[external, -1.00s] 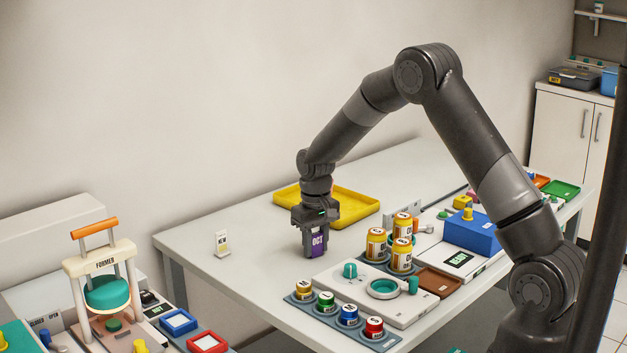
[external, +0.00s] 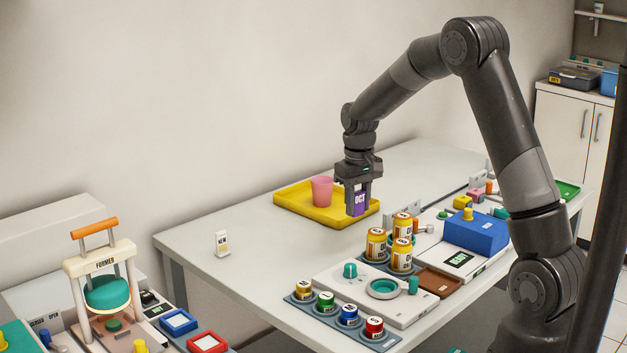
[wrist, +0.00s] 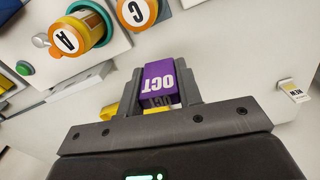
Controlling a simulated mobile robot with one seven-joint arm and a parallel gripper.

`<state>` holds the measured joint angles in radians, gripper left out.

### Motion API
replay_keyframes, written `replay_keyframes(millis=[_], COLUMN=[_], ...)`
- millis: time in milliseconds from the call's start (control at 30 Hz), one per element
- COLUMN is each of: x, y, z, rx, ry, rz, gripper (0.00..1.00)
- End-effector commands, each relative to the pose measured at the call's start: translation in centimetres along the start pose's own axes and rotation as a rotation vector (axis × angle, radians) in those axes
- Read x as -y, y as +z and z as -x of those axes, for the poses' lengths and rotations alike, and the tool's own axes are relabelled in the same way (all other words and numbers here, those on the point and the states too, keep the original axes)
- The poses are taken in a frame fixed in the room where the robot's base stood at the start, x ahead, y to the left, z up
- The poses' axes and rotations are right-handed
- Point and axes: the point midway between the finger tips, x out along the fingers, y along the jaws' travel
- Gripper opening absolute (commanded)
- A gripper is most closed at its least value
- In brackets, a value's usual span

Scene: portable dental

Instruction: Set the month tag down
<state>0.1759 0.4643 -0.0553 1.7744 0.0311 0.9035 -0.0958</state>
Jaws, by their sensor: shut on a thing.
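The month tag (external: 358,199) is a purple block marked OCT. My gripper (external: 359,190) is shut on it and holds it above the front right part of the yellow tray (external: 290,208). In the wrist view the tag (wrist: 160,83) sits between the two dark fingers of my gripper (wrist: 158,92), its OCT lettering upside down. The tag seems to be in the air, but its exact height over the tray cannot be told. The tray's right part is partly hidden behind the tag and gripper.
A pink cup (external: 321,190) stands in the tray, left of my gripper. Yellow lettered jars (external: 376,244) stand in front. A small NEW sign (external: 222,243) stands at the left. The table between the sign and the tray is clear.

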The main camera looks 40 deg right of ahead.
Motion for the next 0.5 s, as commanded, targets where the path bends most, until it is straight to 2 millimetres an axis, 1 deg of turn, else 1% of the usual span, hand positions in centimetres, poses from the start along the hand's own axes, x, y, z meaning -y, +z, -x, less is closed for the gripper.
replay_keyframes(millis=[67, 167, 267, 400, 500], x=[-0.7, -0.2, 2.1, 6.3, 8.9], y=[0.4, 0.5, 0.4, 0.2, 0.3], z=[0.6, 0.9, 1.1, 1.2, 1.2], rx=[-0.001, 0.0, 0.001, 0.001, 0.0], ry=[0.0, -0.001, -0.001, -0.001, 0.0], rz=[0.001, 0.014, 0.045, 0.093, 0.122], gripper=[0.1, 0.1, 0.1, 0.1, 0.1])
